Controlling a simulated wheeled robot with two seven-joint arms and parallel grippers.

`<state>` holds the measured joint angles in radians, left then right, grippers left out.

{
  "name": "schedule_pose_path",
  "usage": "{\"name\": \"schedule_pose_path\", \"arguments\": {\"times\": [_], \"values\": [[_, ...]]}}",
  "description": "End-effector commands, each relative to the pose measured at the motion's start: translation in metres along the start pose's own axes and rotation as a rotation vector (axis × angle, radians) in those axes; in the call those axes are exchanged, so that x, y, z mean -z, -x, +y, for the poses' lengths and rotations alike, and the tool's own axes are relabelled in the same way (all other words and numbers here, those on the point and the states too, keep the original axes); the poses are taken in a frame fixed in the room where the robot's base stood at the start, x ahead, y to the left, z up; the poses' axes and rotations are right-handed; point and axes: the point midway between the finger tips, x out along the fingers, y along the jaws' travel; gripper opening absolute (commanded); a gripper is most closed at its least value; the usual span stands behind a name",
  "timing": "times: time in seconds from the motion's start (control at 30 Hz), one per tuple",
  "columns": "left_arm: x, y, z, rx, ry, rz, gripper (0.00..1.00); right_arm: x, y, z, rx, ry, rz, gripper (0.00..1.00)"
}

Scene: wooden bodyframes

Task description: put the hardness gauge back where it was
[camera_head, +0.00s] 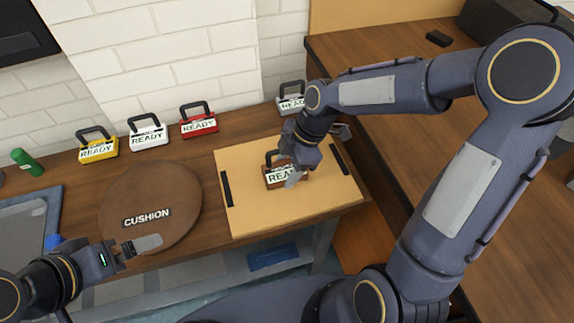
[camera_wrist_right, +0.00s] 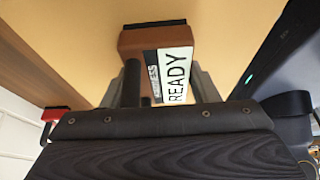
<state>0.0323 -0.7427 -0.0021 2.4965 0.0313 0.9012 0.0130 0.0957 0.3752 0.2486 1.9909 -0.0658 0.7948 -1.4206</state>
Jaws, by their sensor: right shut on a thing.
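The hardness gauge (camera_head: 273,182) is a small brown block with a white READY label and a dark handle, over the tan board. In the right wrist view the brown gauge (camera_wrist_right: 135,42) shows a partly hidden label ending in "NESS". My right gripper (camera_head: 289,176) is shut on it, with a grey finger on either side in the wrist view (camera_wrist_right: 158,88). I cannot tell whether its base touches the board. My left gripper (camera_head: 140,246) is near the front edge by the cushion; its finger gap is unclear.
Yellow (camera_head: 98,147), white (camera_head: 148,133), red (camera_head: 198,122) and grey (camera_head: 291,102) READY gauges stand along the wall. Bare counter lies between red and grey. A round brown cushion (camera_head: 150,190) is left of the tan board (camera_head: 240,165), which has dark side bars.

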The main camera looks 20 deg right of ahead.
Motion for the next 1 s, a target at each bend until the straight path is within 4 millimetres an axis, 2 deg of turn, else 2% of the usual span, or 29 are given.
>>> {"name": "schedule_pose_path", "arguments": {"times": [0.13,0.17,0.3,0.57,0.7,0.87,1.0], "values": [[-0.002,-0.004,-0.002,0.0,0.0,0.0,1.0,-0.002,-0.004,0.0,-0.001,0.0,0.0,0.2],[-0.001,-0.003,-0.001,0.0,0.0,0.0,1.0,-0.001,-0.003,0.0,-0.001,0.0,0.0,0.58],[-0.001,-0.002,-0.001,0.0,0.0,0.0,1.0,-0.001,-0.003,0.0,0.0,-0.001,0.0,0.76],[-0.001,-0.002,-0.001,0.0,0.0,0.0,1.0,-0.001,-0.002,0.0,0.0,0.0,0.0,0.76],[0.001,0.001,0.001,0.0,0.0,0.0,1.0,0.001,0.007,0.001,-0.004,-0.001,0.0,0.76],[0.002,0.004,0.002,0.0,0.0,0.0,1.0,0.001,0.036,0.001,-0.008,-0.003,0.0,0.76],[0.003,0.006,0.003,0.0,0.0,0.0,1.0,0.001,0.068,0.001,-0.008,-0.001,0.0,0.76]]}}
